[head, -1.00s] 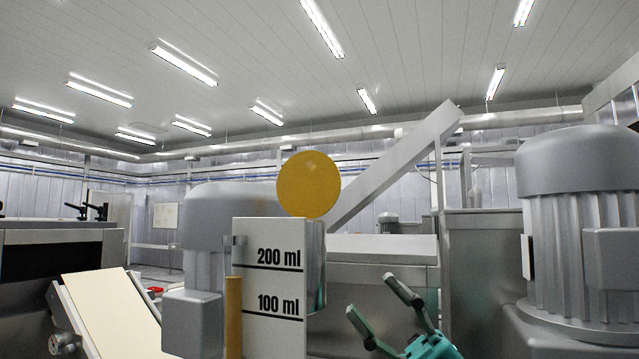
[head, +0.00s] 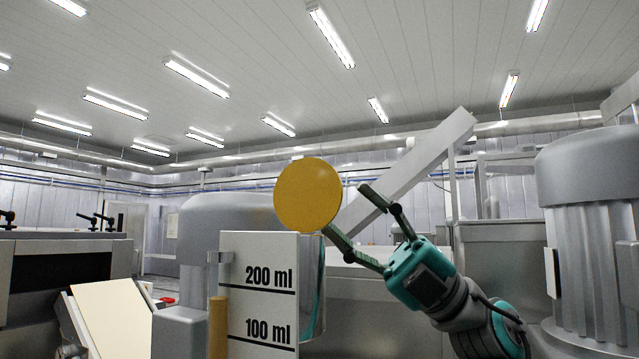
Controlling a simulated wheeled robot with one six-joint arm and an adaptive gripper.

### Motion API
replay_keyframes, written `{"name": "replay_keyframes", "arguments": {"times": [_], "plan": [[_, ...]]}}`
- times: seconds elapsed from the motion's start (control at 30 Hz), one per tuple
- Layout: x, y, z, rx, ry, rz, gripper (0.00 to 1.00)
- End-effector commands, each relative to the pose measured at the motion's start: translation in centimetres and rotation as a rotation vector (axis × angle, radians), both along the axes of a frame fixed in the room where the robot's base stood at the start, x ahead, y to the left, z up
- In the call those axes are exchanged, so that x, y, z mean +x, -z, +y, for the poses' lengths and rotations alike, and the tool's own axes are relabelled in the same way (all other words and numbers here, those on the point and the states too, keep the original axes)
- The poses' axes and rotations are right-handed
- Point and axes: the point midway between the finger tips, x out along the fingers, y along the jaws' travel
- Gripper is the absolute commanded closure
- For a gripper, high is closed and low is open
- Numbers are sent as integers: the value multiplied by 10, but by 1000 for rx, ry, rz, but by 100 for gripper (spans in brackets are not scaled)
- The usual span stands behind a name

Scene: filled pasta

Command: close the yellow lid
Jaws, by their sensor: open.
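The yellow lid (head: 308,194) is a round disc standing upright, with its flat face towards me, at the top of a metal container (head: 318,300). The container is mostly hidden behind a white panel (head: 258,315) marked 200 ml and 100 ml. My gripper (head: 343,212) is open and empty, just right of the lid. Its fingers point up and left, and the lower fingertip is near the lid's lower right edge. I cannot tell whether that finger touches the lid.
A yellow column (head: 217,325) shows beside the panel's left edge. A large grey motor housing (head: 590,220) stands on the right. A grey machine (head: 215,225) stands behind the container. A sloped cream board (head: 110,318) is at lower left. Space above the lid is clear.

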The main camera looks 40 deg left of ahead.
Motion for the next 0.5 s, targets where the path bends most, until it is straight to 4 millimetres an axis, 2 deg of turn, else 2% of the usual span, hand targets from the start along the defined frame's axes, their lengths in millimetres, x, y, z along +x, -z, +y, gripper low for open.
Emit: {"name": "replay_keyframes", "arguments": {"times": [0.3,0.5], "plan": [[-26,-30,24,1,-1,0,47],[-34,-40,31,0,0,0,47]]}}
